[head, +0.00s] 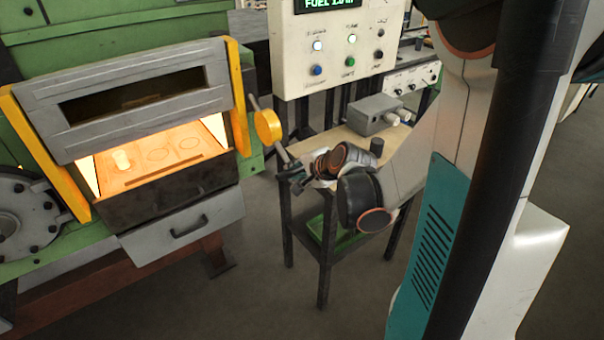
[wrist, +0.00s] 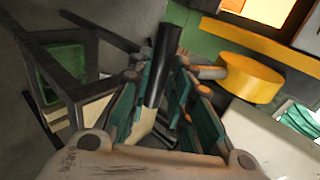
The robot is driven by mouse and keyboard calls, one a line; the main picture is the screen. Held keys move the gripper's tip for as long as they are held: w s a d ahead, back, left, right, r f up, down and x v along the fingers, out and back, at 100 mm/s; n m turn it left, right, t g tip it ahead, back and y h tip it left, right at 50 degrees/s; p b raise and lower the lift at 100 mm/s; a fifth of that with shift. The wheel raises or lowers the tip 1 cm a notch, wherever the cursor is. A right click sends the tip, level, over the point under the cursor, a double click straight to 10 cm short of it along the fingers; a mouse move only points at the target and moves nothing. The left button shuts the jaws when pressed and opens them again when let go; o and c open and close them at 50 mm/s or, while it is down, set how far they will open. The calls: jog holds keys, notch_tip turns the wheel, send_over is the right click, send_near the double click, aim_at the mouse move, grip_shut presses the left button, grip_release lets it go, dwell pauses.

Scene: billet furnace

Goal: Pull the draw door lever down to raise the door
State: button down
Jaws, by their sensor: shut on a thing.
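The draw door lever is a grey rod (head: 281,150) on a round yellow hub (head: 267,125) at the furnace's right side. The rod slopes down and right from the hub to my gripper (head: 299,178). In the wrist view, a black grip (wrist: 164,58) stands between the fingers of my gripper (wrist: 163,92), which is shut on it. The yellow hub (wrist: 250,78) lies just right of the fingers. My gripper partly hides the lever's far end.
A small table (head: 335,150) with a grey box (head: 378,114) stands right behind my gripper. A control panel (head: 335,50) rises behind it. A grey drawer (head: 185,225) with a handle juts out below the opening. Floor is clear in front.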

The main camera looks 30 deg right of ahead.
jog(key=f+b, duration=0.1)
jog(key=f, duration=0.2)
jog(key=shift+a+b, duration=0.3)
jog(key=shift+b, duration=0.05)
jog(key=shift+d, duration=0.1)
jog(key=c, duration=1.4)
grip_release()
jog(key=shift+c, duration=0.2)
jog(key=shift+w, duration=0.1)
jog(key=shift+w+d+r, duration=0.1)
jog(key=shift+r, duration=0.05)
jog(key=shift+r, duration=0.1)
